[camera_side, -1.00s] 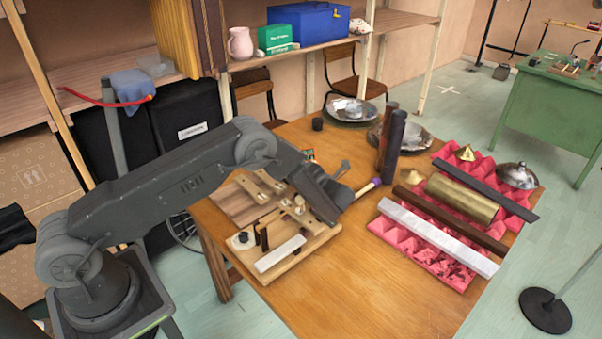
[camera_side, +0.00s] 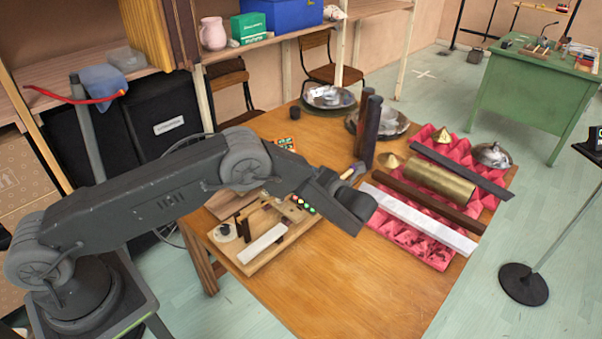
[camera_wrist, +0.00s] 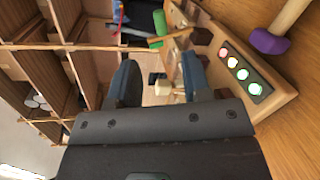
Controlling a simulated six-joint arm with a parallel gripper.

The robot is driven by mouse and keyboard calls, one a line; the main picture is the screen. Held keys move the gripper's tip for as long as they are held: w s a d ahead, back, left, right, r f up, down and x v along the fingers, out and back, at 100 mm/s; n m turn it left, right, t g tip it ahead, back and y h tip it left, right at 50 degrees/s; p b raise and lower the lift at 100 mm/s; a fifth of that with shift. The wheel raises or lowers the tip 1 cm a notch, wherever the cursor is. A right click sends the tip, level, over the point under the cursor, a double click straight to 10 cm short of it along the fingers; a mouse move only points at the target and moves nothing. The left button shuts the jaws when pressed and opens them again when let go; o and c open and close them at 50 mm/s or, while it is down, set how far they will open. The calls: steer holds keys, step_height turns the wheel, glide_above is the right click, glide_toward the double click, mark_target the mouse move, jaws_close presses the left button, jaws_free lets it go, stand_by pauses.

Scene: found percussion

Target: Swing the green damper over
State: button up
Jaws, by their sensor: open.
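The green damper (camera_wrist: 158,29) shows in the wrist view as a short green cylinder above and between my fingers, on the wooden rig (camera_wrist: 205,40). I cannot make it out in the side view, where my arm covers part of the rig (camera_side: 250,262). My gripper (camera_wrist: 160,78) is open, its two dark fingers apart. A small pale block is seen between them; I cannot tell how near it is. The damper lies beyond the fingertips, not between them. In the side view my gripper (camera_side: 357,205) hangs by the rig's right end.
A row of lit lamps (camera_wrist: 240,72) runs along the rig. A mallet with a purple head (camera_wrist: 270,41) lies beside it. Pink foam (camera_side: 440,140) with metal and wooden bars and dark upright cylinders (camera_side: 368,130) stands to the right. The table's front is clear.

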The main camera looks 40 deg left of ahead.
steer(key=shift+d, duration=0.25)
steer(key=w+a+r+m+t+h, duration=0.1)
steer(key=w+r+m+t+h, duration=0.35)
steer(key=w+m+h, duration=0.5)
steer(key=w+r+m+t+h, duration=0.4)
steer(key=w+m+t+h, duration=0.2)
steer(key=w+m, duration=0.55)
steer(key=s+a+r+m+g+h, duration=0.1)
steer(key=s+a+r+m+g, duration=0.1)
steer(key=s+a+m+g, duration=0.65)
steer(key=s+a+r+m+g+h, duration=0.2)
steer(key=s+a+m+g, duration=0.25)
steer(key=s+m, duration=0.65)
steer(key=shift+n+t, duration=0.25)
steer(key=shift+t, duration=0.1)
steer(key=x, duration=0.9)
steer(key=a+x, duration=0.1)
steer(key=x, duration=0.3)
steer(key=shift+w+f, duration=0.15)
steer(key=shift+f, duration=0.3)
